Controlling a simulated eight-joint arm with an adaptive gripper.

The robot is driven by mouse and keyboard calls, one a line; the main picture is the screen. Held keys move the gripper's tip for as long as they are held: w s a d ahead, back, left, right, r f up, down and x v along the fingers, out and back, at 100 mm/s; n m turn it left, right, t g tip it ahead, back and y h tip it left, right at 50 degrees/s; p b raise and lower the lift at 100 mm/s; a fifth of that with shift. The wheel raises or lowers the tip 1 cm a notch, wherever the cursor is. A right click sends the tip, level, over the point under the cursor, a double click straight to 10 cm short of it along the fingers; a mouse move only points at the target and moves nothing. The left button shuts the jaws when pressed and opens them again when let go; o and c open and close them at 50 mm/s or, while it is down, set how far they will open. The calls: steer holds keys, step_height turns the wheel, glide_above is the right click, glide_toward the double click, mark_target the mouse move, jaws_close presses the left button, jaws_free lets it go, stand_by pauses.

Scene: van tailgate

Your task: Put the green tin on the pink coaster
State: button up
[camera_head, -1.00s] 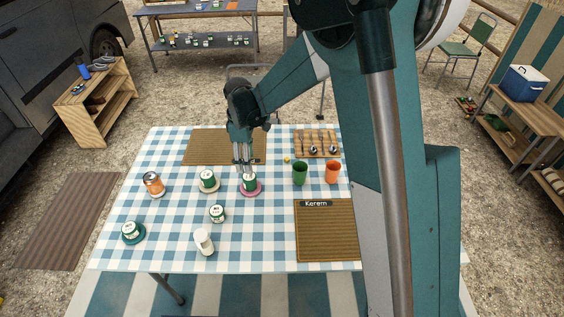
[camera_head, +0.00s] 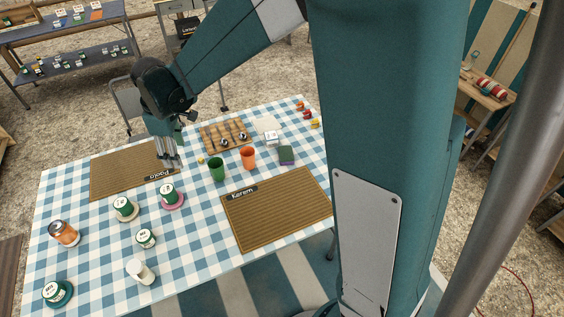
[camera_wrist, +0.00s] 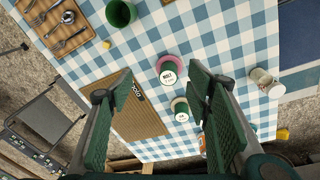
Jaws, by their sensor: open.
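A green tin with a white lid (camera_head: 168,190) stands upright on the pink coaster (camera_head: 182,200). The wrist view also shows this tin (camera_wrist: 168,76) and the pink rim (camera_wrist: 171,57) around it. Similar green-and-white tins stand on a beige coaster (camera_head: 133,213), on the bare cloth (camera_head: 146,238) and on a teal coaster (camera_head: 70,297). My gripper (camera_head: 169,160) is open and empty, above the edge of the woven mat behind the pink coaster. It is apart from the tin. In the wrist view its fingers (camera_wrist: 160,105) are wide apart.
A green cup (camera_head: 216,169) and an orange cup (camera_head: 248,158) stand right of the pink coaster. An orange can (camera_head: 63,233) and a white container (camera_head: 140,271) stand left and in front. Woven mats (camera_head: 275,210) and a wooden cutlery board (camera_head: 224,135) lie on the checked cloth.

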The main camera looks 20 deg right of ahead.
steer(key=s+d+r+m+t, duration=0.2)
steer(key=s+d+r+m, duration=0.4)
steer(key=s+d+r, duration=0.7)
steer(key=s+d+f+m+t, duration=0.1)
steer(key=s+d+m+t, duration=0.2)
steer(key=s+d+m, duration=0.3)
steer(key=s+d, duration=0.5)
steer(key=s, duration=0.4)
steer(key=shift+s+d+f+m+t+h, duration=0.2)
steer(key=shift+d+f+m+t+h, duration=0.1)
steer(key=shift+d+m, duration=0.1)
